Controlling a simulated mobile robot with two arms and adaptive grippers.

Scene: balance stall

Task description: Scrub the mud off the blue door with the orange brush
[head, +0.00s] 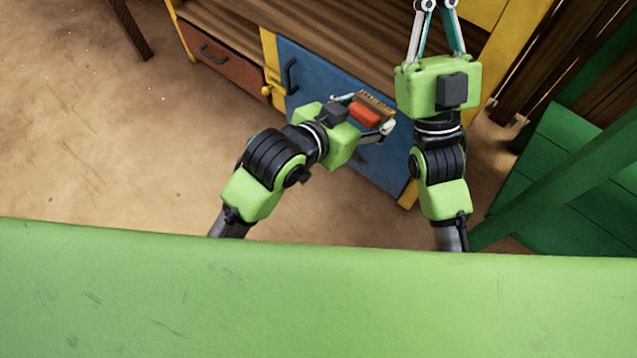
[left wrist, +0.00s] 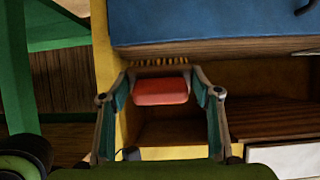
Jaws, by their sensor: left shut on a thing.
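The orange brush (head: 364,113) is held in my left gripper (head: 366,116), which is shut on it. In the left wrist view the brush (left wrist: 160,91) sits between the fingers, with its pale bristles (left wrist: 162,62) toward the blue door (left wrist: 200,20). In the head view the bristle side is close to the blue door (head: 312,75); I cannot tell whether it touches. My left arm hides part of the door. No mud stands out clearly on the visible door. My right gripper (head: 437,22) points toward the top of the head view; its fingertips are cut off.
The door has a dark handle (head: 290,75) and a yellow frame. A red-brown drawer (head: 225,65) is to its left, under a wooden top (head: 235,22). Green planks (head: 560,180) stand at the right. The brown floor (head: 110,140) at the left is mostly clear.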

